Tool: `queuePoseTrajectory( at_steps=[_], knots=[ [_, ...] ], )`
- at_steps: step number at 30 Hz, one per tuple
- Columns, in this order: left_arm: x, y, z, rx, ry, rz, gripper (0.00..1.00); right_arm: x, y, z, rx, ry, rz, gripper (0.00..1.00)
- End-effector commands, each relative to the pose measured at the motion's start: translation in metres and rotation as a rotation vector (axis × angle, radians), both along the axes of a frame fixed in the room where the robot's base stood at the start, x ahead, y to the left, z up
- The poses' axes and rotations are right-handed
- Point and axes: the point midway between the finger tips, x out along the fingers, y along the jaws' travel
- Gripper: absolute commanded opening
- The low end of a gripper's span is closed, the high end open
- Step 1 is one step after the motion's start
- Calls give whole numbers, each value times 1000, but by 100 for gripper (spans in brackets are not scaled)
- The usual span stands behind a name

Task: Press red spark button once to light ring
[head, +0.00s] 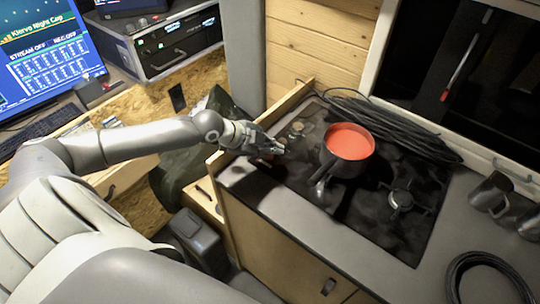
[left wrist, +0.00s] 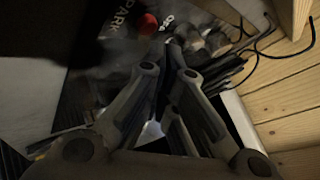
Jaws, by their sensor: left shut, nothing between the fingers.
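The red spark button (left wrist: 148,23) shows in the left wrist view, beside the white letters SPARK on the dark hob panel. My left gripper (left wrist: 172,40) is shut and empty, its fingertips close to the button and just right of it in that view. I cannot tell whether they touch it. In the head view my left gripper (head: 272,148) is over the left edge of the black hob (head: 375,225) and largely hides the button. A knob marked OFF lies near the fingertips in the wrist view. My right gripper is not in view.
A pot (head: 348,160) with red contents stands on the hob, right of my left gripper. A coiled black cable (head: 395,130) lies behind it. Metal mugs (head: 490,193) and another cable (head: 485,270) are at the right. A wooden ledge (head: 290,102) borders the hob's left back.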

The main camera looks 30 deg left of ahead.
Motion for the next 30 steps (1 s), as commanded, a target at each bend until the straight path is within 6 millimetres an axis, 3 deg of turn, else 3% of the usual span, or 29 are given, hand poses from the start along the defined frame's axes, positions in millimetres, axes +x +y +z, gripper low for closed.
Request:
queuePoseTrajectory(
  at_steps=[30],
  knots=[
    [0, 0, -13, -1, 0, -1, 0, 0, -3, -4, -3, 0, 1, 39]
  ],
)
